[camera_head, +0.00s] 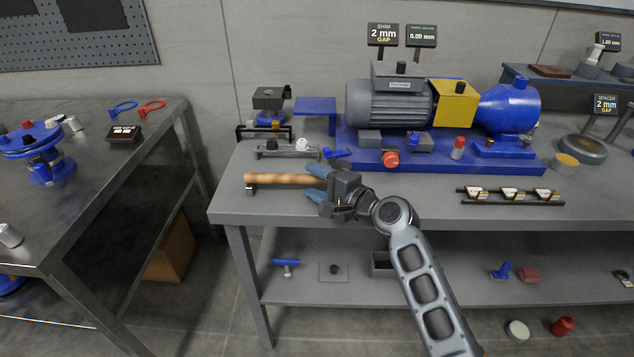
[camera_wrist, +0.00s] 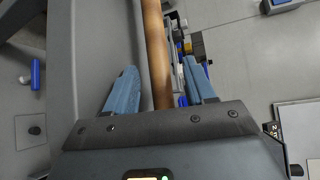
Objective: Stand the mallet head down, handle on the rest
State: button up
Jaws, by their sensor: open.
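The mallet's light wooden handle (camera_head: 280,179) lies level near the front edge of the workbench, its left end over a small dark rest (camera_head: 251,189). My gripper (camera_head: 313,182) is at the handle's right end, with blue fingers open on either side of it. In the wrist view the handle (camera_wrist: 156,45) runs between the open fingers of my gripper (camera_wrist: 158,72), apart from the left finger and close to the right one. The mallet's head is not visible; my gripper may hide it.
A grey motor (camera_head: 388,103) with a yellow guard (camera_head: 453,102) and blue pump (camera_head: 508,105) stands behind. A dark rack (camera_head: 510,197) lies to the right. A grey clamp-like fixture (camera_head: 287,150) is behind the handle. The bench front between gripper and rack is clear.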

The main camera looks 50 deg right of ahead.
jog(key=s, duration=0.2)
jog(key=s+r, duration=0.1)
jog(key=s, duration=0.2)
jog(key=s+b, duration=0.1)
jog(key=s, duration=0.1)
jog(key=shift+s+a+r, duration=0.15)
jog(key=shift+s+a, duration=0.15)
jog(key=shift+a, duration=0.1)
jog(key=shift+s, duration=0.15)
